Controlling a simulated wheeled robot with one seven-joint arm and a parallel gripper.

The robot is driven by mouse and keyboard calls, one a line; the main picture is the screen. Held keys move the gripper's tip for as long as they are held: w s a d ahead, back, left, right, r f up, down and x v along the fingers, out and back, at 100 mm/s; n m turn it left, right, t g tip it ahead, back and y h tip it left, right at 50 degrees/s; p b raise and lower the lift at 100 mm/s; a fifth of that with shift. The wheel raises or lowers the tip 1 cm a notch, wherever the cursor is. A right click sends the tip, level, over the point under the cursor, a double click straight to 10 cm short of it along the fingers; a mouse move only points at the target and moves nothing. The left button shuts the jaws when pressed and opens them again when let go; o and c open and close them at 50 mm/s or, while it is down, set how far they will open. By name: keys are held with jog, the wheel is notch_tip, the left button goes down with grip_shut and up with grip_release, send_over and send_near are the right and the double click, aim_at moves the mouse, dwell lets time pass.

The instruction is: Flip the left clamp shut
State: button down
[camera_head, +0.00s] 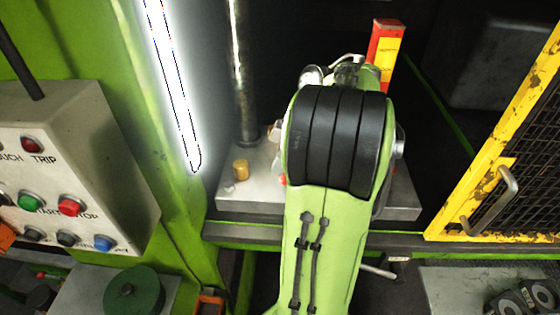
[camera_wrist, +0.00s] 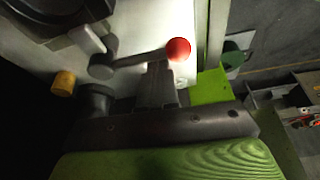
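In the wrist view, a grey clamp lever (camera_wrist: 138,59) with a red ball knob (camera_wrist: 178,50) lies nearly level above a pale plate, its pivot at the left end. My gripper (camera_wrist: 159,68) points up from the bottom of that view, its dark fingers close together with no clear gap. The fingertips appear just below the lever; I cannot tell whether they touch it. In the head view my green and black arm hides the gripper and most of the clamp. A small red spot (camera_head: 281,180), perhaps the knob, shows at the arm's left edge.
The press bed plate (camera_head: 400,200) carries a yellow peg (camera_head: 240,170) and a steel column (camera_head: 243,80). A control box (camera_head: 75,165) stands left, a yellow mesh guard (camera_head: 500,150) right. A red and yellow post (camera_head: 384,50) rises behind my arm.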

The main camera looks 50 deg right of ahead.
jog(key=shift+s, duration=0.1)
jog(key=p+v, duration=0.4)
jog(key=v, duration=0.3)
jog(key=shift+r, duration=0.25)
